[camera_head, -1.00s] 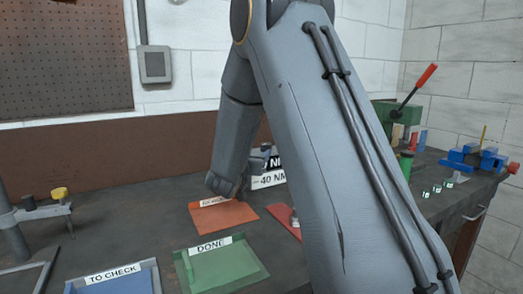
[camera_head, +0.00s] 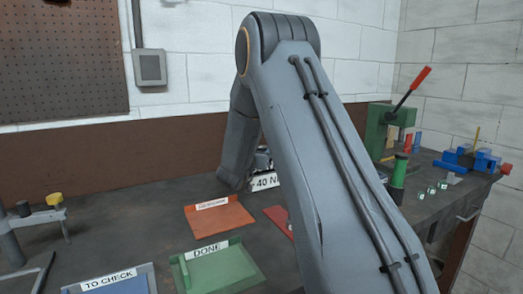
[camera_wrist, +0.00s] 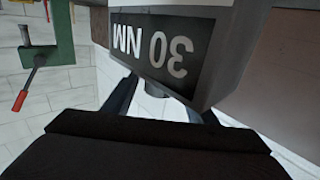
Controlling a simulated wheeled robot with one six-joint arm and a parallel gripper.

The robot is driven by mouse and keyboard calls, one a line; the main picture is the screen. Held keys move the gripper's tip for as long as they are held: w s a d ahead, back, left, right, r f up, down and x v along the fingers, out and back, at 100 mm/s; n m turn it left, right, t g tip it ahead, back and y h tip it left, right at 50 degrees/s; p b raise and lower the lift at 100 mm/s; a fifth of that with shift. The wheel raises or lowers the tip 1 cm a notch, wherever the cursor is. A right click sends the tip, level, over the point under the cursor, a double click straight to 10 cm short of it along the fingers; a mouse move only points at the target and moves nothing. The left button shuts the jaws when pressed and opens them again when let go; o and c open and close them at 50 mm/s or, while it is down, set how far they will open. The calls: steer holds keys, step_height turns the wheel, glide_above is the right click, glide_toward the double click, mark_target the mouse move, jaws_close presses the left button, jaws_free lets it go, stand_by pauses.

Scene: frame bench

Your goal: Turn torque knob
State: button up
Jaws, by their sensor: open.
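A grey unit with a dark panel reading "30 NM" (camera_wrist: 155,50) fills the upper middle of the wrist view, upside down. A short dark round piece, probably the torque knob (camera_wrist: 155,91), shows just below the panel. My gripper (camera_wrist: 163,100) is open, with one dark finger on each side of that piece. I cannot tell whether the fingers touch it. In the head view my arm hides the gripper and most of the unit.
An orange tray (camera_head: 222,222), a green DONE tray (camera_head: 208,272) and a blue TO CHECK tray (camera_head: 105,286) lie on the dark bench. A red tray (camera_head: 276,214) is partly behind my arm. A green press with a red lever (camera_head: 388,135) and a blue vise (camera_head: 468,160) stand at right.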

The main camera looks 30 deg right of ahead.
steer(key=shift+c, duration=0.4)
steer(key=c, duration=1)
steer(key=shift+a+m+g+h, duration=0.1)
steer(key=shift+m+g+h, duration=0.2)
steer(key=shift+g, duration=0.1)
steer(key=m+g+h, duration=0.1)
steer(key=m+g+h+b, duration=0.1)
steer(key=g, duration=0.1)
steer(key=shift+w+f+m+g, duration=0.1)
steer(key=shift+w+m+g, duration=0.05)
steer(key=shift+m+g, duration=0.2)
steer(key=m+g+h+b, duration=0.1)
steer(key=m+g, duration=0.1)
steer(key=m+g+h+b, duration=0.1)
steer(key=g+b, duration=0.1)
steer(key=g, duration=0.1)
steer(key=shift+w+f+m, duration=0.1)
steer(key=shift+f+m, duration=0.1)
steer(key=shift+m, duration=0.15)
steer(key=m+g+b, duration=0.2)
steer(key=g, duration=0.1)
steer(key=m+g+b, duration=0.1)
steer(key=g+b, duration=0.2)
steer(key=shift+m+b, duration=0.35)
steer(key=shift+m, duration=0.05)
steer(key=shift+r+m+g+b, duration=0.1)
steer(key=shift+m+g+b, duration=0.3)
steer(key=shift+g+b, duration=0.25)
steer(key=shift+r+g, duration=0.2)
steer(key=shift+g, duration=0.2)
